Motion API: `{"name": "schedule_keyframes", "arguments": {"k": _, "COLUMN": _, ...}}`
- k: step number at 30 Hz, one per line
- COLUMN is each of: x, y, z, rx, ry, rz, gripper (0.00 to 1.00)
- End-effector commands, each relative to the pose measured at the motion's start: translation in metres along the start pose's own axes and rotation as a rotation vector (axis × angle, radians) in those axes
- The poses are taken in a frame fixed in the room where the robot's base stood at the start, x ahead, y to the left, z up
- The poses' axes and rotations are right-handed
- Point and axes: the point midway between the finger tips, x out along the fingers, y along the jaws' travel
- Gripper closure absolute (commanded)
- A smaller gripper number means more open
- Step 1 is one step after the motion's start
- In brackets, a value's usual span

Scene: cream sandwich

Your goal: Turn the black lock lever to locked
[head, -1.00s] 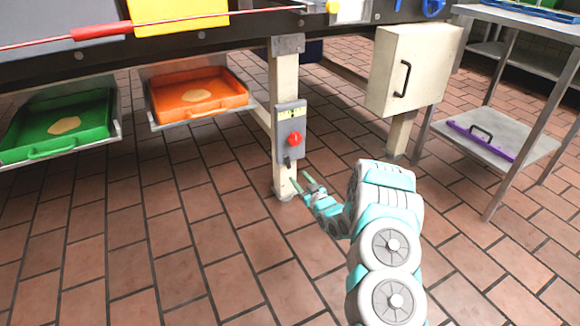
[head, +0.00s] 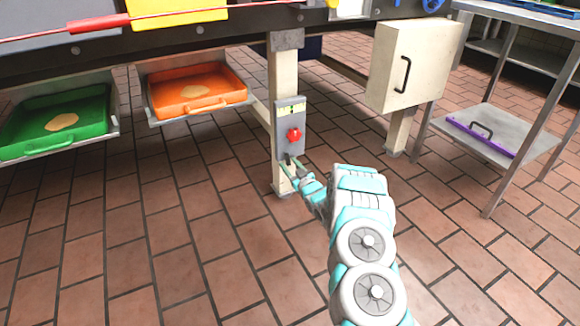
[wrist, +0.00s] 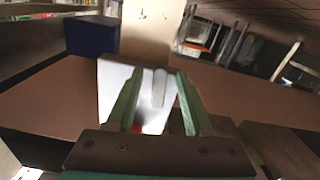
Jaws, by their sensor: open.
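The grey control box (head: 290,122) is fixed to the cream post under the counter. The small black lock lever (head: 287,158) is at the box's lower end, partly hidden by my gripper. My gripper (head: 290,167) is open, its green fingers at the lever. In the wrist view my gripper (wrist: 158,95) has its fingers apart in front of the pale box panel (wrist: 114,82). A light upright bar stands between them; I cannot tell if they touch it.
An orange tray (head: 160,95) and a green tray (head: 98,118) hang under the counter at left. A cream cabinet (head: 388,75) with a black handle stands at right, beside a metal rack (head: 500,128). The tiled floor (head: 180,240) is clear in front.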

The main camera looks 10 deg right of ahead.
Motion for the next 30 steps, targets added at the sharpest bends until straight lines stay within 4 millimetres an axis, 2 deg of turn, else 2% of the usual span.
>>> {"name": "schedule_keyframes", "arguments": {"k": 7, "x": 0.0002, "y": 0.0002, "z": 0.0001, "rx": 0.000, "ry": -0.001, "rz": 0.000, "gripper": 0.50}}
{"name": "schedule_keyframes", "arguments": {"k": 18, "x": 0.0000, "y": 0.0002, "z": 0.0003, "rx": 0.000, "ry": -0.001, "rz": 0.000, "gripper": 0.91}}
{"name": "schedule_keyframes", "arguments": {"k": 21, "x": 0.0000, "y": 0.0001, "z": 0.0002, "rx": 0.000, "ry": -0.001, "rz": 0.000, "gripper": 1.00}}
{"name": "schedule_keyframes", "arguments": {"k": 30, "x": 0.0000, "y": -0.0001, "z": 0.0004, "rx": 0.000, "ry": -0.001, "rz": 0.000, "gripper": 1.00}}
